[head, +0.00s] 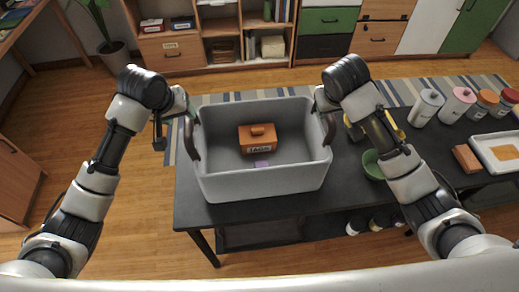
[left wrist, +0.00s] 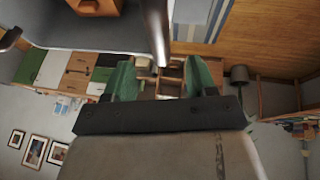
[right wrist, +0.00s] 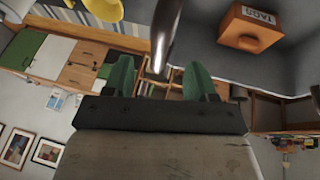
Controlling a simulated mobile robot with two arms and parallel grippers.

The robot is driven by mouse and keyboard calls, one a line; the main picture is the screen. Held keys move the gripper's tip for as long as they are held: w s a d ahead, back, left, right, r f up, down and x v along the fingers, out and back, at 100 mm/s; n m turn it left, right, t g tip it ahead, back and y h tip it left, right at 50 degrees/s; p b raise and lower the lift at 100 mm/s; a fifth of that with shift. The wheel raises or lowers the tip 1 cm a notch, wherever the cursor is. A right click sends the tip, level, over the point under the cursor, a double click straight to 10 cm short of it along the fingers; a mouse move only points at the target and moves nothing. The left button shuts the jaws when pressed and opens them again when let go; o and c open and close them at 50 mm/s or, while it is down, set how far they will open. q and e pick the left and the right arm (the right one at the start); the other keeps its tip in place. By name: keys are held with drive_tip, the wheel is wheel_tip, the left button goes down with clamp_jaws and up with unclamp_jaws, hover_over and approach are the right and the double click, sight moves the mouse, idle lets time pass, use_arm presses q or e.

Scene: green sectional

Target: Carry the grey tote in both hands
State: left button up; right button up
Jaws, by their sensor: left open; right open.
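The grey tote (head: 262,182) stands upright on the black table, with a dark curved handle on its left side (head: 192,139) and one on its right (head: 329,129). Inside lie an orange box (head: 258,139) with a label and a small purple piece (head: 262,163). My left gripper (head: 174,112) is open and empty at the left handle; the left wrist view shows the handle's end (left wrist: 157,35) near its green fingers. My right gripper (right wrist: 160,80) is open at the right handle (right wrist: 165,35), which lies in line with the gap between its fingers. In the head view my wrist mostly hides it.
The black table (head: 345,185) holds a green bowl (head: 372,165) and something yellow right of the tote, partly behind my right arm. Further right are several jars (head: 457,105), a brick-coloured block (head: 466,158) and a white tray (head: 484,150). Shelves and cabinets line the back.

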sight(187, 120)
use_arm(q)
drive_tip(key=x, duration=0.7)
drive_tip(key=shift+w, duration=0.1)
use_arm(e)
drive_tip(key=x, duration=0.7)
drive_tip(key=shift+w, duration=0.1)
use_arm(q)
drive_tip(key=shift+c, duration=0.2)
use_arm(e)
drive_tip(key=shift+c, duration=0.2)
use_arm(q)
clamp_jaws()
use_arm(e)
clamp_jaws()
use_arm(q)
drive_tip(key=shift+r, duration=0.1)
